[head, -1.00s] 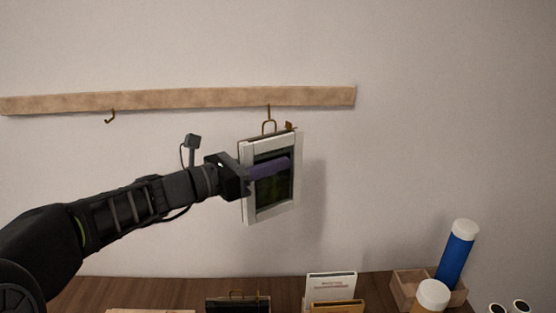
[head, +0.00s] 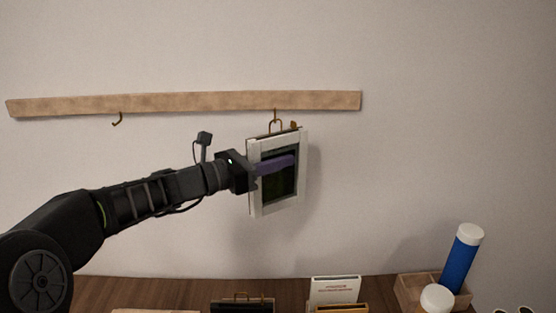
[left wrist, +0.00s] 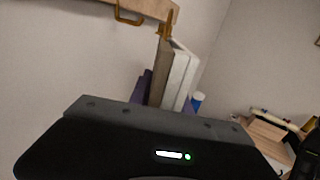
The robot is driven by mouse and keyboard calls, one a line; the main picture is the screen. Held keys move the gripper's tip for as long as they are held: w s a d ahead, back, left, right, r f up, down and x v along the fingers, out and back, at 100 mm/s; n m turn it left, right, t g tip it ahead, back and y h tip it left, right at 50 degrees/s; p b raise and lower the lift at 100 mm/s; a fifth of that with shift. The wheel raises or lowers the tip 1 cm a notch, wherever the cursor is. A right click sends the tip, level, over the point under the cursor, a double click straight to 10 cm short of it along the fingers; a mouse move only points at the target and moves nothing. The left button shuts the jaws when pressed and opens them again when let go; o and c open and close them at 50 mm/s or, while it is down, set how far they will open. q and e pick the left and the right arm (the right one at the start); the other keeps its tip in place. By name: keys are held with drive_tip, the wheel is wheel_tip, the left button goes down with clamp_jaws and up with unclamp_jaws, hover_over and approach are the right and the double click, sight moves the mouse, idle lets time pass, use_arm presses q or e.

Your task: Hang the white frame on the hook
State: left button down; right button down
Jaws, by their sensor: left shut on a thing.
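The white frame (head: 254,196) has a dark picture and hangs upright, slightly turned, in front of the wall. My left gripper (head: 276,165) is shut on it, with a purple finger across its front. A brass loop (head: 270,127) stands on the frame's top edge, at or just below the right hook (head: 275,113) of the wooden rail. I cannot tell whether they are engaged. The left wrist view shows the frame edge-on (left wrist: 180,75), just below the rail's end (left wrist: 155,8), with brass pieces close by. My right gripper is not in view.
The rail (head: 190,102) has another, empty hook (head: 118,119) at left. On the wooden table (head: 95,292) below stand a white box (head: 334,290), a blue bottle (head: 461,260) in a wooden tray (head: 411,291), and a white-lidded jar (head: 436,298). The wall around the frame is clear.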

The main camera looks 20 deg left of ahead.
use_arm(q)
drive_tip(key=shift+w+a+f+p, duration=0.25)
drive_tip(key=shift+w+a, duration=0.1)
drive_tip(key=shift+w, duration=0.4)
drive_tip(key=shift+w+a+f+p, duration=0.15)
drive_tip(key=shift+w+a+p, duration=0.2)
drive_tip(key=shift+w, duration=0.45)
drive_tip(key=shift+w+a+f+p, duration=0.2)
drive_tip(key=shift+w+a, duration=0.2)
drive_tip(key=shift+w, duration=0.35)
drive_tip(key=c, duration=1.1)
unclamp_jaws()
drive_tip(key=shift+f, duration=0.1)
drive_tip(key=b+v, duration=0.2)
drive_tip(key=v, duration=0.5)
drive_tip(key=shift+s+a, duration=0.25)
drive_tip(key=shift+s, duration=0.1)
